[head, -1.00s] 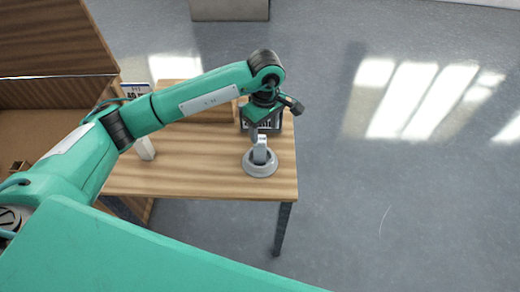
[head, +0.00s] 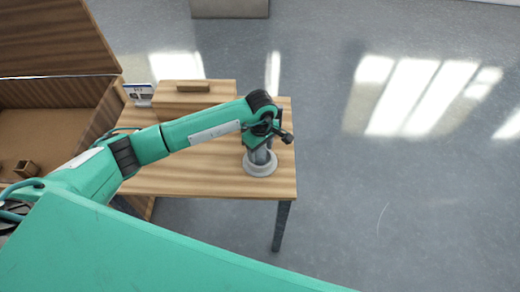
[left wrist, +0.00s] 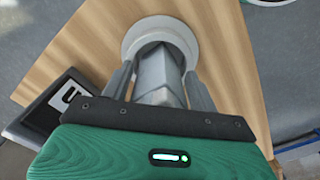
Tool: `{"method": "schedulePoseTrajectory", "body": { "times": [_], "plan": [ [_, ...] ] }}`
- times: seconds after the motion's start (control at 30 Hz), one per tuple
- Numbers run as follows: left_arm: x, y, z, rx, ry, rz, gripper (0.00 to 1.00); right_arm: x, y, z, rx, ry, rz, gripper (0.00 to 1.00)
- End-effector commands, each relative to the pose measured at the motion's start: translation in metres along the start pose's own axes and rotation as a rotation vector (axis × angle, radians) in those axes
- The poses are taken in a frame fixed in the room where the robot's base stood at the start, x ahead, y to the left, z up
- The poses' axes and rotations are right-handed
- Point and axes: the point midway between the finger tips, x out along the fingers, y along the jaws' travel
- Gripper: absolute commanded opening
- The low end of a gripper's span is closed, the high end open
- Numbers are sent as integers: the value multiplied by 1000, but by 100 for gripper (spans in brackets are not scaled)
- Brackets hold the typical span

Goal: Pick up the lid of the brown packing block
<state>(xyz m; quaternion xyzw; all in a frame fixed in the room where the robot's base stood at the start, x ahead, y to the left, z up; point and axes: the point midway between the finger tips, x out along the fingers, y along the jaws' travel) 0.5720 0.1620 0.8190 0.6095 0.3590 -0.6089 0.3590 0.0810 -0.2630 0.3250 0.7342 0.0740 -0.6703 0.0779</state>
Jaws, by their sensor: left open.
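A brown wooden block (head: 180,104) with a small bar handle (head: 193,87) on its top sits at the back of the small table, partly behind my left arm. It looks like the packing block with its lid on; I see no clear seam. My left gripper (head: 261,148) is away from it, to the right and nearer, over a grey post on a round base (head: 260,169). In the left wrist view the open fingers (left wrist: 158,82) stand on either side of the grey post (left wrist: 160,70); contact is unclear. My right gripper is not in view.
A large open wooden box (head: 50,95) stands at the left, its panel raised, with a small wooden piece (head: 27,168) inside. A white and blue card (head: 140,94) stands beside the block. A black device (left wrist: 50,105) lies near my left gripper. The table's right side is open floor.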

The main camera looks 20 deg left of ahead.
Motion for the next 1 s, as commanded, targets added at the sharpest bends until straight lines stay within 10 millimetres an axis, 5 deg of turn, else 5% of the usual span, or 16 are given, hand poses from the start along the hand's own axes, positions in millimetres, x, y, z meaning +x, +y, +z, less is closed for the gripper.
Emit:
{"method": "schedulePoseTrajectory", "body": {
  "times": [0.1,0.37,0.77,1.0],
  "plan": [
    [0,0,0,0,0,0,58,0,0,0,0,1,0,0],
    [0,0,0,0,0,0,7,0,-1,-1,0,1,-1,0],
    [-8,1,-1,0,0,2,7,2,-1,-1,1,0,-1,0],
    [-46,2,-1,1,2,6,7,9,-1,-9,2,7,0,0]
  ]
}}
